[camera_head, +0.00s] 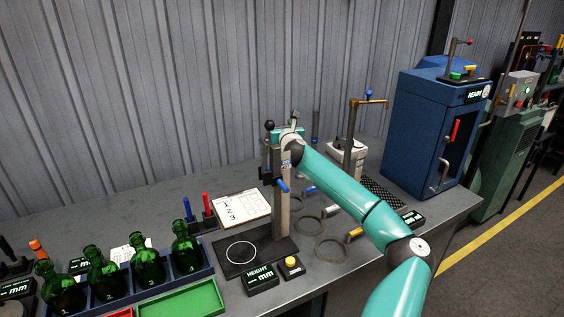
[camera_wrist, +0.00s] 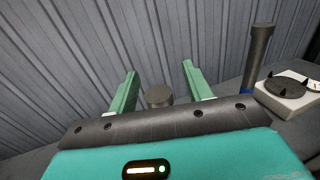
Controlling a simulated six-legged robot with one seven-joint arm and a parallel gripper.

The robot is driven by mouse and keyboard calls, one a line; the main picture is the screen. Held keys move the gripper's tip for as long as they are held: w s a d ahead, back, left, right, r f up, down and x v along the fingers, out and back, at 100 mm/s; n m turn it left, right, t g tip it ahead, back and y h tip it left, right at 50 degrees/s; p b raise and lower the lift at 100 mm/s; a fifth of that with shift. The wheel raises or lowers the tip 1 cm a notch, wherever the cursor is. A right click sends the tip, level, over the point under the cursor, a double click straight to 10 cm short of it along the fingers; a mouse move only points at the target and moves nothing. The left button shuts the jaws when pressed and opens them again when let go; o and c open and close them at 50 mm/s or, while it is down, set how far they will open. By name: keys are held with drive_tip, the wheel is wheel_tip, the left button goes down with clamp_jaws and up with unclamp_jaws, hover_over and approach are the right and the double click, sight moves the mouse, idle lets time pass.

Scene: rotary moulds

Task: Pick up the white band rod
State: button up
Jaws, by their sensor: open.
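A dark round rod top (camera_wrist: 160,96) shows between the fingers of my gripper (camera_wrist: 160,70) in the wrist view. It is apart from both fingers, and its lower part is hidden behind my gripper body, so I cannot see a white band. A taller dark rod (camera_wrist: 258,55) with a blue band stands to the right of the fingers. That blue-banded rod also shows in the head view (camera_head: 316,124), upright near the back wall. My gripper (camera_head: 284,132) is at the back of the bench in the head view, partly hidden behind the height stand; its fingers are open.
The height stand (camera_head: 277,185) rises in front of my gripper. Ring gauges (camera_head: 332,251) with coloured handles lie to its right. A white-based dial device (camera_wrist: 290,95) stands right of the blue-banded rod. Green bottles (camera_head: 147,265) stand front left; a blue cabinet (camera_head: 425,130) stands right.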

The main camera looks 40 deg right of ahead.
drive_tip(key=shift+w, duration=0.1)
clamp_jaws()
drive_tip(key=shift+r, duration=0.2)
